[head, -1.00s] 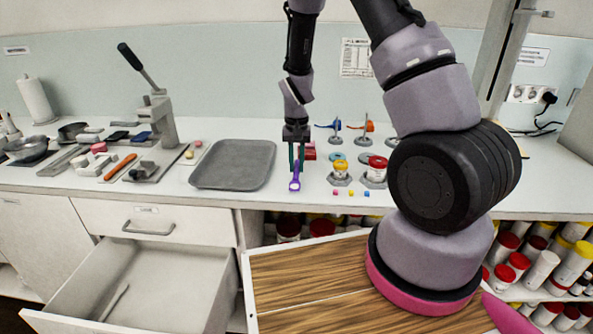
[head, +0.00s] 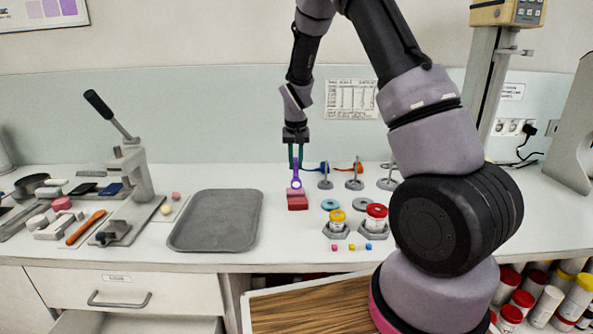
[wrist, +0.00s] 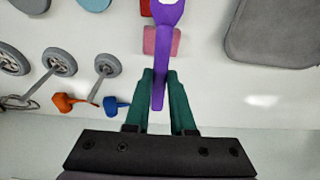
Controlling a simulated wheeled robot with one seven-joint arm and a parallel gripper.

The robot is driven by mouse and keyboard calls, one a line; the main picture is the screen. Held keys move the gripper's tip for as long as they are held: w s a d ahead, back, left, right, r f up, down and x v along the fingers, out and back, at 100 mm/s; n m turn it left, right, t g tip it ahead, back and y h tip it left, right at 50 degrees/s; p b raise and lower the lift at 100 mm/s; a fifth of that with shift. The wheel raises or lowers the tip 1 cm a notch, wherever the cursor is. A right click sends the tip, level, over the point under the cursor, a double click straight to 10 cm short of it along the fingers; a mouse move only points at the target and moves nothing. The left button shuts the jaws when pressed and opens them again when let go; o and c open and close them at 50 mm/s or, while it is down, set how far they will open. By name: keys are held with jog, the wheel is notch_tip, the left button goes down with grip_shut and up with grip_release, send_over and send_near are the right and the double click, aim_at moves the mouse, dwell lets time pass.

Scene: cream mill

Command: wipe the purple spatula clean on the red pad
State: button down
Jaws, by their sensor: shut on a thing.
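The purple spatula (head: 296,180) is held in my gripper (head: 296,158), whose green fingers are shut on its handle. In the wrist view the spatula (wrist: 160,75) runs up between the fingertips, and pale matter shows on its head. The red pad (head: 298,203) lies on the counter just under the spatula's head, with a pinkish upper part. In the wrist view only a bit of red (wrist: 145,8) shows beside the head, with a pink block (wrist: 162,41) partly behind the spatula. I cannot tell whether the head touches the pad.
A grey tray (head: 217,220) lies left of the pad. To the right stand a yellow-lidded jar (head: 338,217), a red-lidded jar (head: 376,216) and small coloured cubes (head: 352,247). Blue and orange scoops (head: 356,167) are behind. A lever press (head: 133,175) stands at the left.

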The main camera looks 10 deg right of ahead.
aim_at(297, 162)
jog(key=shift+w+d, duration=0.25)
jog(key=shift+w, duration=0.3)
jog(key=shift+w+d, duration=0.2)
jog(key=shift+w, duration=0.3)
jog(key=shift+w+d+f, duration=0.1)
jog(key=shift+f, duration=2.3)
jog(key=shift+f, duration=0.5)
jog(key=shift+w+d, duration=0.15)
jog(key=shift+w, duration=0.65)
jog(key=shift+s, duration=0.8)
jog(key=shift+w, duration=0.15)
